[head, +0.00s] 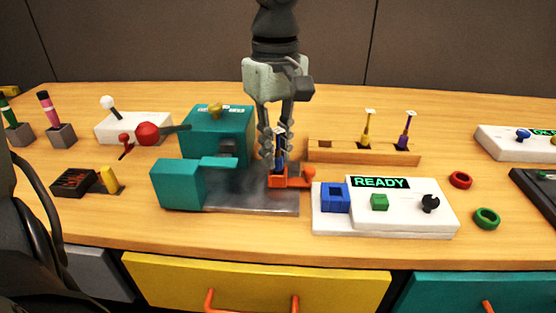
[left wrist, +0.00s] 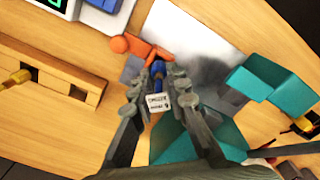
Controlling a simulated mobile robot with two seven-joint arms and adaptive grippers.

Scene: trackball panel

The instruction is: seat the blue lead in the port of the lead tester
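The blue lead (head: 281,160) stands upright at the orange clamp (head: 277,182) on a grey metal plate. Its blue body (left wrist: 158,68) and white printed tag (left wrist: 158,101) lie between my left fingers in the left wrist view. My left gripper (head: 277,157) points down from above, its fingers closed in on both sides of the lead. The lead's lower end is hidden by the orange clamp. The lead tester (head: 330,222) is a white box with a READY display, right of the clamp. Its blue square port (head: 335,197) is at its left end. My right gripper is not in view.
Teal blocks (head: 177,185) flank the grey plate (head: 235,195). A wooden rack (head: 340,151) with yellow and purple leads stands behind the tester. Red (head: 460,180) and green (head: 487,218) rings lie to its right.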

